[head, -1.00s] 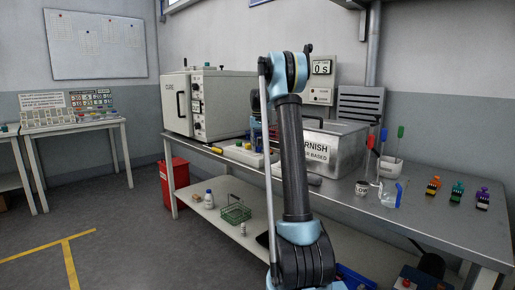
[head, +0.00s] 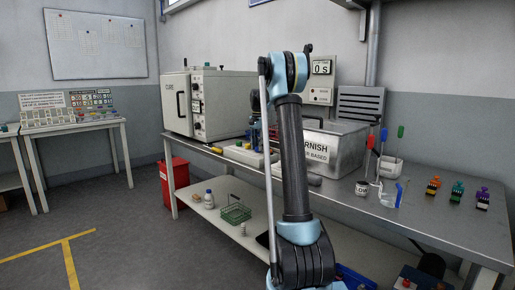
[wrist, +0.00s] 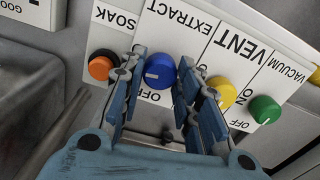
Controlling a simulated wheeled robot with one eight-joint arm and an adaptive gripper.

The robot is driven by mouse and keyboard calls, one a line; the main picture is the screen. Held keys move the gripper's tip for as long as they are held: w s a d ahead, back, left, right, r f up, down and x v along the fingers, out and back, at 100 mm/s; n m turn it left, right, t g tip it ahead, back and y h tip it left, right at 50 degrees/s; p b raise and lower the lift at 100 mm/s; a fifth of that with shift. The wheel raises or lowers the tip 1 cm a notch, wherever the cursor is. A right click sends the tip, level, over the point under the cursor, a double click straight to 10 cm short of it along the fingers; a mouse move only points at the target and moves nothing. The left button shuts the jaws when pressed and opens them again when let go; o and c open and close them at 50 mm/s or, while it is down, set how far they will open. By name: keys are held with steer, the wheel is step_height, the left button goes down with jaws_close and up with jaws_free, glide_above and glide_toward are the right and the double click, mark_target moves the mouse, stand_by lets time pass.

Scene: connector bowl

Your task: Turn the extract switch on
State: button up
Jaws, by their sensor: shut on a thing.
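The extract switch is a round blue knob (wrist: 160,71) with a white pointer mark, on a white panel below the upside-down word EXTRACT in the wrist view. The pointer mark lies toward the left of the knob's face, and an OFF label shows just beneath the knob. My gripper (wrist: 161,66) has one finger on each side of the blue knob and is shut on it. The fingers cover part of the panel, so an ON label for this knob is not visible. In the head view my own arm hides the gripper's tips and the knob.
An orange knob (wrist: 101,67) marked SOAK sits left of my fingers. A yellow VENT knob (wrist: 221,92) is close by the right finger, and a green VACUUM knob (wrist: 264,109) is farther right. A metal varnish tank (head: 343,145) and a cream oven (head: 210,105) stand on the bench.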

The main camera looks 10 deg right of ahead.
steer(key=shift+m, duration=0.8)
steer(key=o, duration=1.1)
steer(key=shift+r, duration=5.95)
